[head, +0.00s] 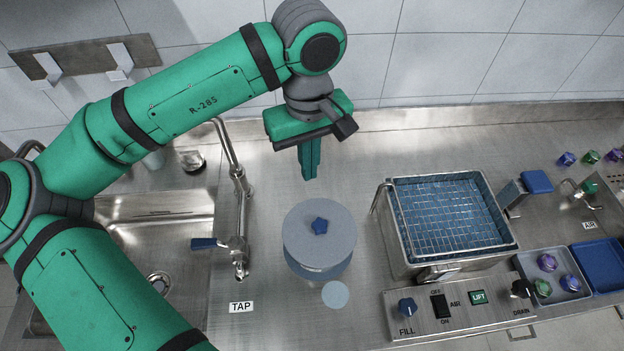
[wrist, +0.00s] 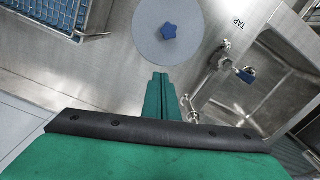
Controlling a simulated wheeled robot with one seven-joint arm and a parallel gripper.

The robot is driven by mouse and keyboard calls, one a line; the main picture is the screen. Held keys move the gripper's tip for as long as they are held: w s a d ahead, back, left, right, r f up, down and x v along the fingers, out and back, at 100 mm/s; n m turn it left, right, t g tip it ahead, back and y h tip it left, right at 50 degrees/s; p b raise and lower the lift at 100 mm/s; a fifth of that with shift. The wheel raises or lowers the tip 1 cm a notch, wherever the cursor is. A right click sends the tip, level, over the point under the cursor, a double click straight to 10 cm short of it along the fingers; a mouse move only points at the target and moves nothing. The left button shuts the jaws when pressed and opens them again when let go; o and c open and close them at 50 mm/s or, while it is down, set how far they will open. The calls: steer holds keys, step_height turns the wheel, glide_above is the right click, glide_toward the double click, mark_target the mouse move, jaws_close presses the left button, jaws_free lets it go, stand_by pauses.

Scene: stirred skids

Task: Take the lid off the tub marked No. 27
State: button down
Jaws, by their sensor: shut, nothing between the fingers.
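A round tub (head: 318,272) stands on the steel counter, with a grey-blue lid (head: 300,228) resting on it. The lid has a dark blue star-shaped knob (head: 320,226) at its centre. I cannot make out a number on the tub. My gripper (head: 308,178) is shut and empty, pointing down above the counter behind the tub, apart from the knob. In the wrist view the lid (wrist: 150,45) and knob (wrist: 169,31) lie just beyond my closed fingertips (wrist: 160,76). The tub's body is mostly hidden under its lid.
A tap (head: 240,240) and sink (head: 165,215) are at left. A pale disc (head: 336,294) lies in front of the tub. A blue-filled tank with a wire basket (head: 448,215) stands at right, behind a control panel (head: 465,308). Bare counter lies behind the tub.

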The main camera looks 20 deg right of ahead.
mark_target(319, 208)
step_height(319, 208, down, 9)
steer(key=s, duration=0.3)
steer(key=shift+d+f, duration=0.1)
steer(key=shift+f, duration=0.1)
steer(key=shift+s, duration=0.6)
steer(key=shift+d, duration=0.1)
